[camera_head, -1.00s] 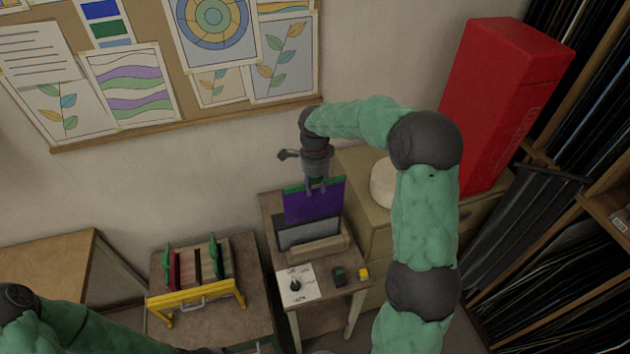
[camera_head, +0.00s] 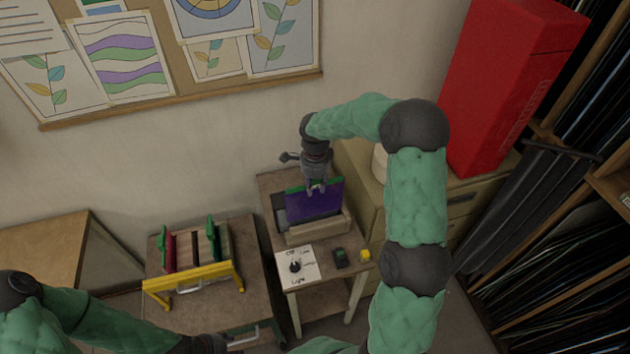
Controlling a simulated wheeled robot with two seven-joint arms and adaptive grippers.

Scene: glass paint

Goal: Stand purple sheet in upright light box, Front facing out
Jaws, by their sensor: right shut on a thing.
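The purple sheet (camera_head: 314,203) has a green strip along its top edge. My right gripper (camera_head: 316,188) is shut on that top edge from above. The sheet stands upright in front of the grey panel of the light box (camera_head: 318,232), with its lower edge down behind the box's wooden front ledge. I cannot tell whether it touches the bottom. A broad purple face is turned toward the camera. My left arm shows at the lower left, but its gripper is not clearly visible.
A card with a dial (camera_head: 297,265), a small dark device (camera_head: 341,258) and a yellow block (camera_head: 365,256) lie before the light box. A yellow-barred rack (camera_head: 194,284) with upright sheets stands left. A red cabinet (camera_head: 509,85) stands at right.

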